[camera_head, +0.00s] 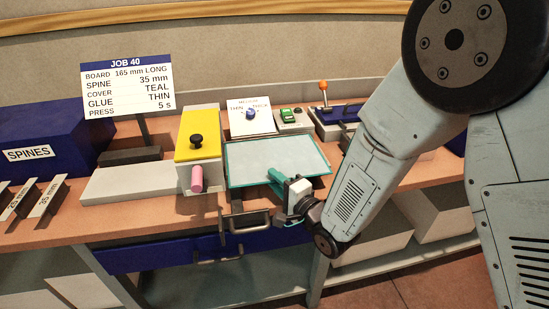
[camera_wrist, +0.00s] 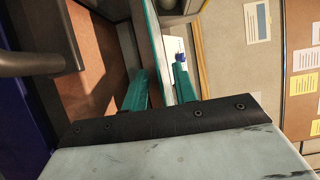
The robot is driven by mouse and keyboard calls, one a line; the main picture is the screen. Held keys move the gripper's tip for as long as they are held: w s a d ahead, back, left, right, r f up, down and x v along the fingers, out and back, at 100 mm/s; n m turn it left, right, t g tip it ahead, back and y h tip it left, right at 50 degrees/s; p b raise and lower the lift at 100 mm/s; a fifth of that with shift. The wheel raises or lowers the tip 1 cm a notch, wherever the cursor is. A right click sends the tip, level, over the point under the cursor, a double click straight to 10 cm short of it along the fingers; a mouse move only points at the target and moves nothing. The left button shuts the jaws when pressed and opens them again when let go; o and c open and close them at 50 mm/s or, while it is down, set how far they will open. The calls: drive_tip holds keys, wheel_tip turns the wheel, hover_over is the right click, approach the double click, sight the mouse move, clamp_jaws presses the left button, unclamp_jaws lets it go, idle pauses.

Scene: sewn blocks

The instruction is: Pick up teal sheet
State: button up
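The teal sheet (camera_head: 275,157) lies flat on the bench in the head view, its top face pale and shiny with a teal border. My gripper (camera_head: 274,178) is at the sheet's front edge, its teal fingers over or beside that edge. In the wrist view my gripper (camera_wrist: 160,85) has its two teal fingers apart, with a gap between them. The sheet (camera_wrist: 153,40) shows there edge-on as a narrow teal-lined strip running beyond the fingers. Whether a finger touches the sheet cannot be told.
A yellow-topped box (camera_head: 198,135) with a black knob and pink roller stands left of the sheet. A thin/thick dial panel (camera_head: 251,117) and a lever device (camera_head: 335,112) stand behind. Drawer handles (camera_head: 246,222) jut from the bench front. A blue spines box (camera_head: 45,140) is far left.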

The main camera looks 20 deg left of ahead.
drive_tip(key=shift+w+a, duration=0.15)
clamp_jaws()
